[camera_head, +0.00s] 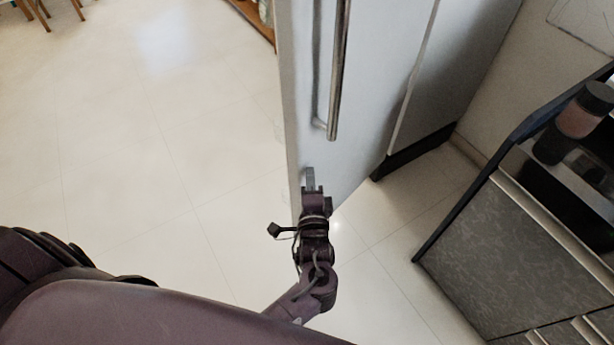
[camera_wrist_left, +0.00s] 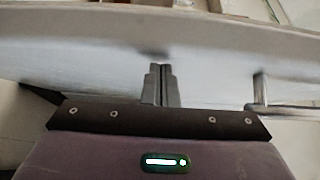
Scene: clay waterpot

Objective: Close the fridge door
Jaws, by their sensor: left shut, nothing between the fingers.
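The fridge door (camera_head: 361,99) is a tall light-grey panel with a long vertical metal handle (camera_head: 338,75). It stands ajar, with a gap between it and the fridge body (camera_head: 450,62) to its right. My left gripper (camera_head: 309,176) is shut and empty at the lower part of the door's front face, below the handle. In the left wrist view the closed fingertips (camera_wrist_left: 160,70) are at the door's surface (camera_wrist_left: 100,62), with a dark shadow just beyond them. I cannot tell for sure whether they touch. The handle's end (camera_wrist_left: 260,95) is to their right. My right gripper is not seen.
A dark grey cabinet (camera_head: 530,260) with a black edge stands at the right, with a dark-capped jar (camera_head: 580,118) on it. Pale tiled floor (camera_head: 130,130) is open at the left. Wooden furniture legs (camera_head: 38,14) show at the top left.

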